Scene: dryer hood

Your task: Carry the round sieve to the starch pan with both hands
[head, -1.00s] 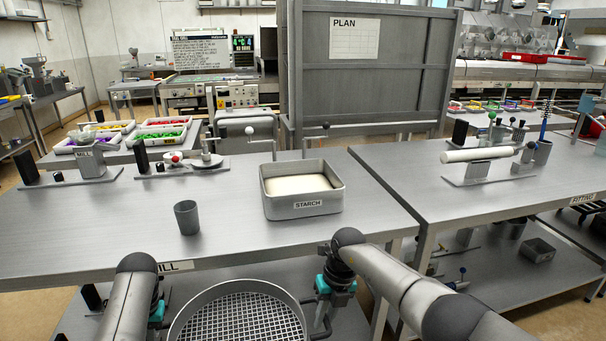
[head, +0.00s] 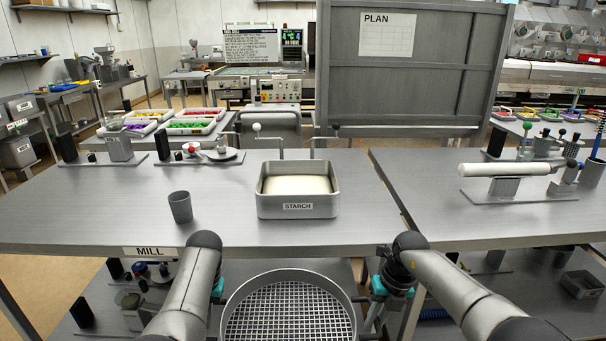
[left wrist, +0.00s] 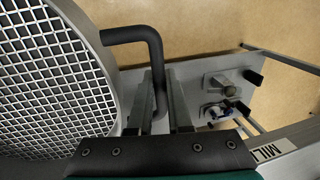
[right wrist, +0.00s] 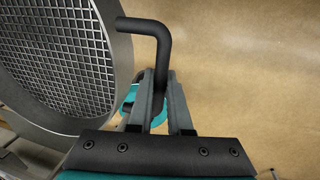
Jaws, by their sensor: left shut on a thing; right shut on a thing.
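The round sieve (head: 288,312), a metal ring with a wire mesh, is held level in front of the near bench edge, at the bottom of the head view. My left gripper (left wrist: 158,95) is shut on its black bent handle (left wrist: 130,35) on one side. My right gripper (right wrist: 162,95) is shut on the opposite black handle (right wrist: 150,25). In the head view my left arm largely hides the left grip. The starch pan (head: 298,208), a rectangular metal tub labelled STARCH with pale filling, stands on the bench beyond the sieve, apart from it.
A grey cup (head: 180,207) stands on the bench (head: 110,215) left of the pan. Fixtures with levers stand at the back left. A gap separates this bench from the right bench (head: 450,225), which bears a white roller (head: 503,169).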

